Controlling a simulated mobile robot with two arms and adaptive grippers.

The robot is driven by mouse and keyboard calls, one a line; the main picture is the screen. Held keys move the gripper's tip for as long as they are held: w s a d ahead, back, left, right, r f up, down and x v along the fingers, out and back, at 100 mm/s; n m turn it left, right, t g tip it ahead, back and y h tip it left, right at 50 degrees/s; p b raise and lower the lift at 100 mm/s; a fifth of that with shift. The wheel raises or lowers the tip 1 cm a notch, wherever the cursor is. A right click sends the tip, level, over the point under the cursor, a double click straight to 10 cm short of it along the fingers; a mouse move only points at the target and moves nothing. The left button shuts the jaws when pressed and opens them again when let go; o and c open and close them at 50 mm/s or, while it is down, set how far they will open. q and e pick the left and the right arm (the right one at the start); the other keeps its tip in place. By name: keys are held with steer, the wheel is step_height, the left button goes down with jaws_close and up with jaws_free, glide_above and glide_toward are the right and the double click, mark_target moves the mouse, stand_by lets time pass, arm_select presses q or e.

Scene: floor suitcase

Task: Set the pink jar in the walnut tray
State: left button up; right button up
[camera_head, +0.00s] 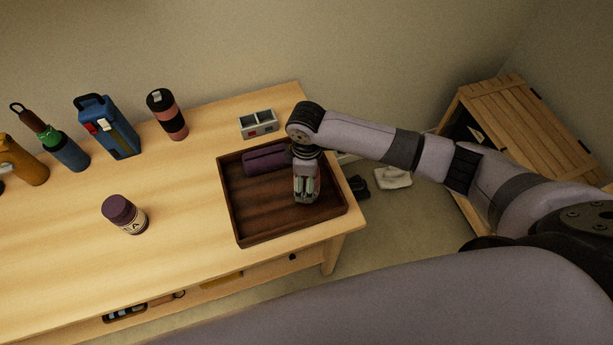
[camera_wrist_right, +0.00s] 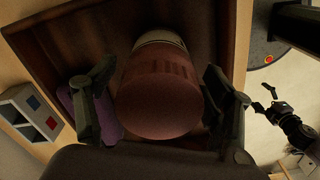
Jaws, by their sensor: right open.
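The pink jar (camera_wrist_right: 160,95) is between the two fingers of my right gripper (camera_wrist_right: 162,100) in the wrist view, its broad pink end facing the camera. The fingers are open, with a small gap on each side. In the head view my right gripper (camera_head: 306,190) points down inside the walnut tray (camera_head: 240,225), and only a pink edge of the jar (camera_head: 316,182) shows. The jar appears upright at the tray floor; its contact there is hidden. A dark gripper, apparently my left (camera_wrist_right: 266,100), shows small in the wrist view; its jaw state is unclear.
A purple case (camera_head: 267,159) lies in the tray's back part. A grey divided box (camera_head: 258,124) stands behind it. A purple-lidded jar (camera_head: 124,214) stands left of the tray. The table's front left is clear.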

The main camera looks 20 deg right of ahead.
steer(key=shift+r, duration=0.1)
step_height(320, 180, up, 12)
steer(key=shift+r+b, duration=0.1)
steer(key=shift+b, duration=0.5)
stand_by(0.4)
